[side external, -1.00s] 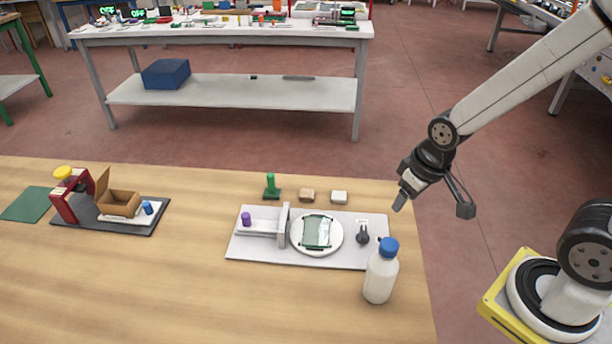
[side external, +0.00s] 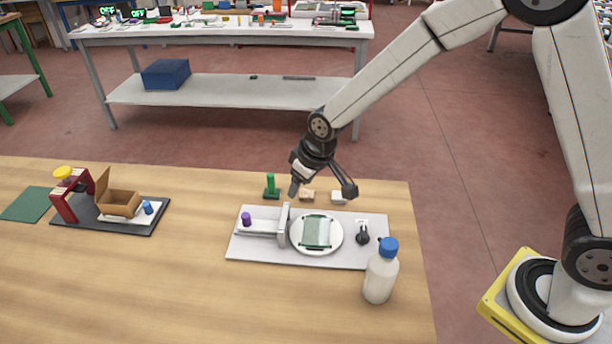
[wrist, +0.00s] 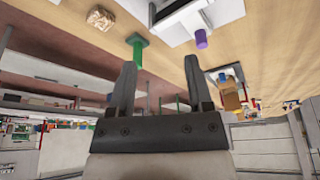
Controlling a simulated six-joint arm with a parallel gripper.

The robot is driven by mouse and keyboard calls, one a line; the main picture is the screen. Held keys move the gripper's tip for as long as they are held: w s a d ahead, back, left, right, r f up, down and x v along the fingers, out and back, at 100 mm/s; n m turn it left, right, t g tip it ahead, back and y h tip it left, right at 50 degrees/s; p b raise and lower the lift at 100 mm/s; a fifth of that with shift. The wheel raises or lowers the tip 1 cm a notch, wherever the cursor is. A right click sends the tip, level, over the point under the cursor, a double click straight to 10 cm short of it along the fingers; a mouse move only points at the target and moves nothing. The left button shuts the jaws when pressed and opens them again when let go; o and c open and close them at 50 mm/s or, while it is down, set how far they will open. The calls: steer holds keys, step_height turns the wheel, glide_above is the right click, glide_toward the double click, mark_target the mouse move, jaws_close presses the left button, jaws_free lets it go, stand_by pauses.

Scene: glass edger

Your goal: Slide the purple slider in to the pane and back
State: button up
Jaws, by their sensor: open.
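The purple slider (side external: 246,218) stands at the left end of a grey rail on the light grey plate (side external: 262,259) in the side view. The greenish pane (side external: 316,231) lies on a round white disc (side external: 298,245), right of an upright grey block (side external: 284,225). The slider is apart from the pane. My gripper (side external: 321,192) is open and empty, above the back edge of the plate. In the wrist view the open fingers (wrist: 161,85) point towards the bench, with the purple slider (wrist: 201,39) above and right of them.
A black knob (side external: 362,235) is at the plate's right. A white bottle with a blue cap (side external: 380,272) stands at the front right. Bare table lies left of the plate.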

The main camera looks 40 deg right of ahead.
steer(key=n, duration=0.2)
glide_toward(246, 215)
step_height(246, 215, down, 3)
steer(key=shift+w+r+t+y, duration=0.2)
steer(key=shift+t+y, duration=0.1)
steer(key=shift+y, duration=0.1)
steer(key=shift+f, duration=0.15)
steer(key=shift+x, duration=3.75)
steer(key=shift+d, duration=0.15)
jaws_close()
steer(key=shift+m, duration=0.3)
